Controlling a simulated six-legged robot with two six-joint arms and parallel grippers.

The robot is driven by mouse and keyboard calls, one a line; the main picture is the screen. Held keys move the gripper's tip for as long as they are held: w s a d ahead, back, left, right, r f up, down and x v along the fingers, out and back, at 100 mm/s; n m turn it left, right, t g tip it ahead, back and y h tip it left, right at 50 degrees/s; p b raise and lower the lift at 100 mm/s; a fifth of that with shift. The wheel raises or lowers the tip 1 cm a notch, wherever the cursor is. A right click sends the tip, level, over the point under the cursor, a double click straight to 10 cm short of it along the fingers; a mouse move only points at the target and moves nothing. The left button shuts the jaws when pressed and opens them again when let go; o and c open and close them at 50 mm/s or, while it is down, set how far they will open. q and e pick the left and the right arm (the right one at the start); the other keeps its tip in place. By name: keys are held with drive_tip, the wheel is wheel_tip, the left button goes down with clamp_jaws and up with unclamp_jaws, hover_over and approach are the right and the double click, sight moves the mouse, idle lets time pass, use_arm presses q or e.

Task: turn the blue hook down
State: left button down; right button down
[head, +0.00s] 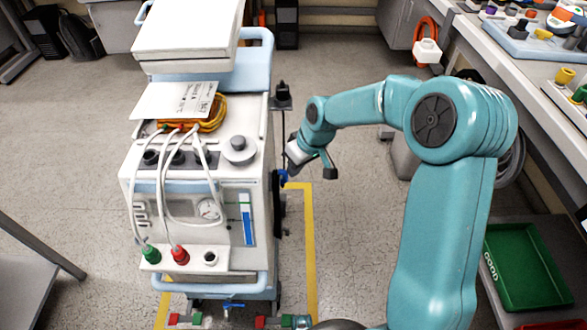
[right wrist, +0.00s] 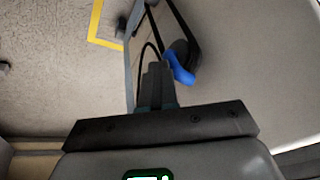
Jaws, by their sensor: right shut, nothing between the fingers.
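The blue hook (head: 283,179) sits on the right side of the white pump cart (head: 262,150), partly hidden by my right gripper in the head view. In the right wrist view the blue hook (right wrist: 181,68) is on a dark mount and slants down to the right. My right gripper (head: 289,168) is right beside the hook in the head view. In the right wrist view its fingers (right wrist: 156,72) are shut and empty, just left of the hook. Whether they touch it I cannot tell. My left gripper is not in view.
A worktable (head: 510,75) with instruments runs along the right. A green tray (head: 525,268) lies at the lower right. A metal table (head: 30,280) stands at the lower left.

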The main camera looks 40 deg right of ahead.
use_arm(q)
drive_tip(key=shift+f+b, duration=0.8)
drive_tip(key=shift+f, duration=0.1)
use_arm(e)
drive_tip(key=shift+s+a+f+t+h, duration=0.2)
drive_tip(key=shift+t+h, duration=0.1)
drive_tip(key=shift+t, duration=0.1)
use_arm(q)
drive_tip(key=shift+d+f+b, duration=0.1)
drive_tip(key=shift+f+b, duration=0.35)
use_arm(e)
drive_tip(key=shift+s+r, duration=0.1)
